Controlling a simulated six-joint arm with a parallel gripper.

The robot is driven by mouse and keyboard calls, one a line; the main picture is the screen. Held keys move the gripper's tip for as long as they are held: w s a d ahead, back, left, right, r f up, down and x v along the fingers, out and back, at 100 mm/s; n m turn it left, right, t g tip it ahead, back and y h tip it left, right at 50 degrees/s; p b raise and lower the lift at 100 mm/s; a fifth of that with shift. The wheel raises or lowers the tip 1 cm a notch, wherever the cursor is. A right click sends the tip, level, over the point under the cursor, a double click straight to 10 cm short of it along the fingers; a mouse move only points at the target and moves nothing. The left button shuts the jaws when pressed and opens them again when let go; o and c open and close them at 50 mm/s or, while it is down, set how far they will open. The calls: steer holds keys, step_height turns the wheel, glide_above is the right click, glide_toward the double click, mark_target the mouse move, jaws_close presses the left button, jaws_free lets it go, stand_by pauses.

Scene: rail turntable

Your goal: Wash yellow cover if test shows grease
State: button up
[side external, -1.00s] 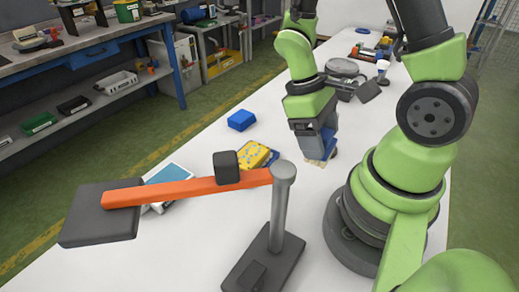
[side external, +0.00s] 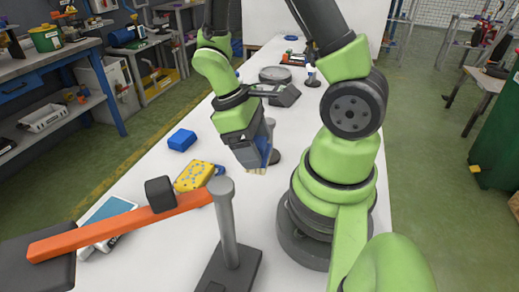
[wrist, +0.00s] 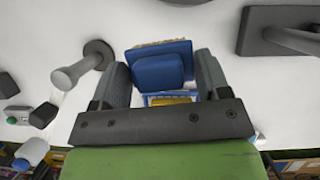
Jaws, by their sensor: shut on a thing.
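The yellow cover (side external: 190,177), patterned with pale blue spots, lies on the white table in the side view, left of my gripper. My gripper (side external: 259,160) points down and is tilted. It is shut on a blue brush-like tool (side external: 266,155) with tan bristles at its lower end. In the wrist view the blue tool (wrist: 158,68) sits between the two dark fingers (wrist: 160,82). A small yellow patch in a blue frame shows below it there; I cannot tell what it is. The bristles appear clear of the cover. No test result is readable.
A blue block (side external: 182,140) lies behind the cover. A grey post on a round base (wrist: 97,52) stands near my gripper. A round grey pan (side external: 275,75) is farther back.

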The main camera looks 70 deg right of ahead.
steer(key=w+a+f+n+t+h, duration=0.1)
steer(key=w+a+n+t+h, duration=0.15)
steer(key=w+n, duration=0.55)
steer(key=w+a+f+n+t+h, duration=0.1)
steer(key=w+a+n+t+h, duration=0.15)
steer(key=w+n, duration=0.6)
steer(key=w+a+n+t+y, duration=0.2)
steer(key=a+n, duration=0.4)
steer(key=n, duration=0.3)
steer(key=w+a+r+n+t+y, duration=0.1)
steer(key=w+a+n+t+y, duration=0.1)
steer(key=w+a+n, duration=0.3)
steer(key=a+n+y, duration=0.1)
steer(key=n, duration=0.3)
steer(key=shift+w+a, duration=0.15)
steer(key=shift+w, duration=0.1)
steer(key=shift+f, duration=2.4)
steer(key=shift+f, duration=0.55)
